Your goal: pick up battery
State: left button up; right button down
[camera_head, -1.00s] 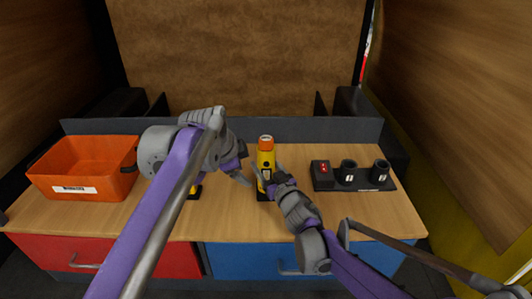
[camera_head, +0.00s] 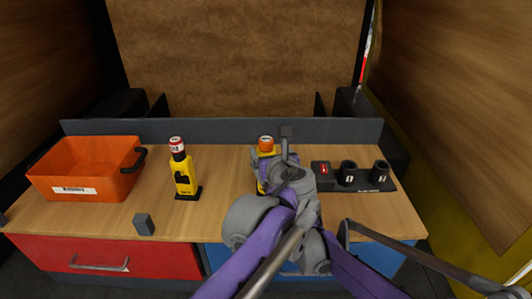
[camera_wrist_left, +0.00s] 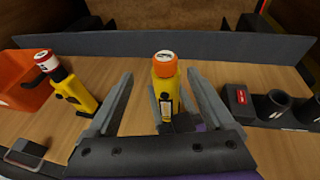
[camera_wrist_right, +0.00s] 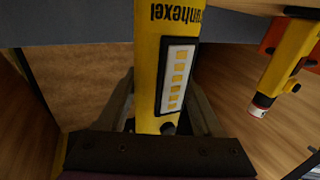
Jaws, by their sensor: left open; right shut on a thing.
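The battery is not clearly identifiable; an orange cylinder with a pale top (camera_head: 266,144) sits on the middle yellow unit (camera_wrist_right: 182,30). It also shows in the left wrist view (camera_wrist_left: 165,64). My right gripper (camera_wrist_right: 160,100) is shut on this unit's yellow body; in the head view my left arm hides most of that grip. My left gripper (camera_wrist_left: 162,88) is open, its fingers on either side of the unit in its wrist view, apparently empty. A second yellow unit (camera_head: 184,175) with a red-and-white top (camera_head: 177,145) stands upright to the left.
An orange bin (camera_head: 88,170) stands at the left. A small grey block (camera_head: 143,224) lies near the front edge. A black holder with a red switch (camera_head: 322,169) and two round cups (camera_head: 348,172) stands at the right. A low grey wall (camera_head: 220,131) runs along the back.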

aim_at(265, 142)
pick_arm(q)
jog(key=x, duration=0.6)
jog(key=shift+w, duration=0.1)
jog(key=x, duration=0.5)
jog(key=shift+w+d+f, duration=0.25)
jog(key=shift+d+f, duration=0.05)
jog(key=shift+f, duration=0.1)
grip_shut()
